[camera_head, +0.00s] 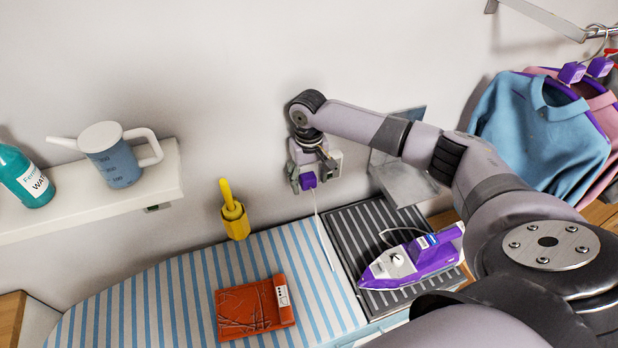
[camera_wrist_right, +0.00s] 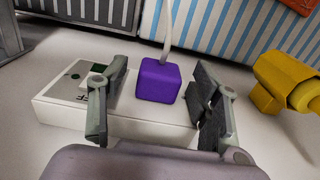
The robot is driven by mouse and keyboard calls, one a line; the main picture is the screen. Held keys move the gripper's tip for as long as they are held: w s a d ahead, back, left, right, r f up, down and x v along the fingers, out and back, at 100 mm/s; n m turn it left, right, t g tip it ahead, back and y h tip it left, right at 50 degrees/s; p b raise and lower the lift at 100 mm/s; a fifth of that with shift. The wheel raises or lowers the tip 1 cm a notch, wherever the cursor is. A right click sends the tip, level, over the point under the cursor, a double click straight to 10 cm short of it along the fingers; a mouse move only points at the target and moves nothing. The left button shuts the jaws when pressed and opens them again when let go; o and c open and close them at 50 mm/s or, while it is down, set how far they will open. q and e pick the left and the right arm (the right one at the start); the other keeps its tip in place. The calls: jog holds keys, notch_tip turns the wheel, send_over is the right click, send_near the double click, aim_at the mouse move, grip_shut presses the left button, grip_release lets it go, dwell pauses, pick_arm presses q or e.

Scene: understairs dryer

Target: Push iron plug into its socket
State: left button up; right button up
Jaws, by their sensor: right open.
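The purple iron plug (camera_head: 308,180) is a small cube with a pale cord hanging from it; it also shows in the right wrist view (camera_wrist_right: 159,80). It sits against the white socket box (camera_wrist_right: 60,112) on the wall, whose edge shows in the head view (camera_head: 336,163). I cannot tell how deep the plug is in. My right gripper (camera_wrist_right: 158,100) is open, its fingers on both sides of the plug with gaps. It shows at the wall in the head view (camera_head: 306,184). The purple and white iron (camera_head: 412,258) rests on a ribbed dark tray. My left gripper is not in view.
Below is a blue-striped ironing board (camera_head: 190,285) with an orange-red item (camera_head: 250,308). A yellow object (camera_head: 234,212) is on the wall left of the socket. A shelf (camera_head: 100,205) holds a jug and a bottle. Shirts (camera_head: 540,130) hang at right.

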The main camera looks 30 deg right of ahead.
notch_tip(320, 180, up, 12)
dwell(0.6)
